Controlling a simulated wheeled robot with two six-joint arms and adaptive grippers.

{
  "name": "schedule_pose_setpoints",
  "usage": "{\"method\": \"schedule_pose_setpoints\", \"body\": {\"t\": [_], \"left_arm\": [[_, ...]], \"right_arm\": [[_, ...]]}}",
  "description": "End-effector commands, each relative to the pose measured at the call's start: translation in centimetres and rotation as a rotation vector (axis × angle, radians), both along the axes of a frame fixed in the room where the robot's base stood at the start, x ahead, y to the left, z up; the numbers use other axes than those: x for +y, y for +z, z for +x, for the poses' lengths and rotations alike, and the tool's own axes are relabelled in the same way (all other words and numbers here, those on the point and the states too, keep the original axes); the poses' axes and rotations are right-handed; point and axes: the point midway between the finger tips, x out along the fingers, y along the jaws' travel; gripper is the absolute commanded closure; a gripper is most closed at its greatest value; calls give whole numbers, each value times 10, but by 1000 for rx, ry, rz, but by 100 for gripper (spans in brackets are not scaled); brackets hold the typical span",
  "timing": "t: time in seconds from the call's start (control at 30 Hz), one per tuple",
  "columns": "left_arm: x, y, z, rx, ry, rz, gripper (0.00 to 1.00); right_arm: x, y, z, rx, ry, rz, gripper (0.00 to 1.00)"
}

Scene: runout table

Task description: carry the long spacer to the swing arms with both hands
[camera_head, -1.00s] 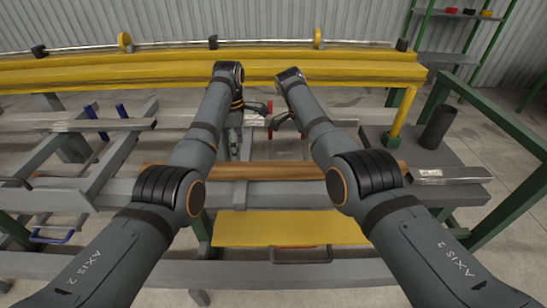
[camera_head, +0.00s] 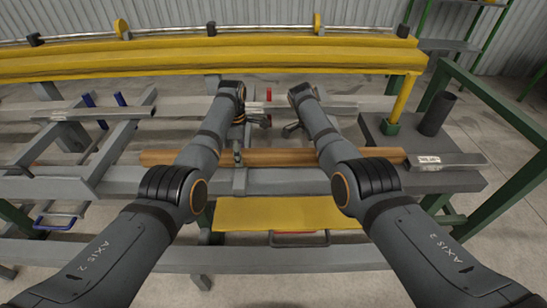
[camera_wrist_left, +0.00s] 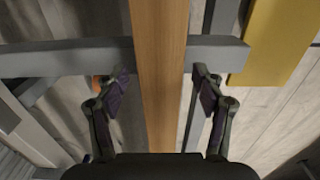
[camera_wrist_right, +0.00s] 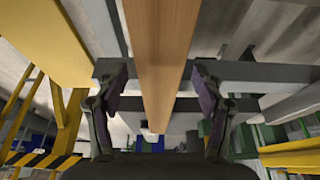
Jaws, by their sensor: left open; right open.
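The long spacer, a brown wooden bar (camera_head: 270,157), lies level across the grey frame in the head view. My left gripper (camera_head: 238,145) is open above its left half. In the left wrist view, the fingers (camera_wrist_left: 162,88) stand apart on either side of the bar (camera_wrist_left: 160,40). My right gripper (camera_head: 291,128) is open further right, just behind the bar in the head view. In the right wrist view, its fingers (camera_wrist_right: 160,90) stand either side of the bar (camera_wrist_right: 160,35). Contact cannot be told. I cannot tell for sure which parts are the swing arms.
A yellow beam (camera_head: 150,66) carrying a long rod runs across the back. Grey supports with blue pegs (camera_head: 88,100) stand at left. A dark cylinder (camera_head: 437,114) and a silver bar (camera_head: 445,161) are on the right table. A yellow plate (camera_head: 285,214) lies in front.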

Motion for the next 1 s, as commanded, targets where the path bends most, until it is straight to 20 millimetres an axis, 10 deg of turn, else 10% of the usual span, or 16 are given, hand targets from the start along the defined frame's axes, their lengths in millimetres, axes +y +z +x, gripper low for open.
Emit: {"method": "schedule_pose_setpoints", "body": {"t": [0.43, 1.0], "left_arm": [[0, -12, 0, 0, 0, 0, 31], [0, -11, 0, 0, 0, 0, 100]], "right_arm": [[-4, -11, 0, 0, 0, 1, 31], [-4, -11, 0, 1, 0, 0, 100]]}}
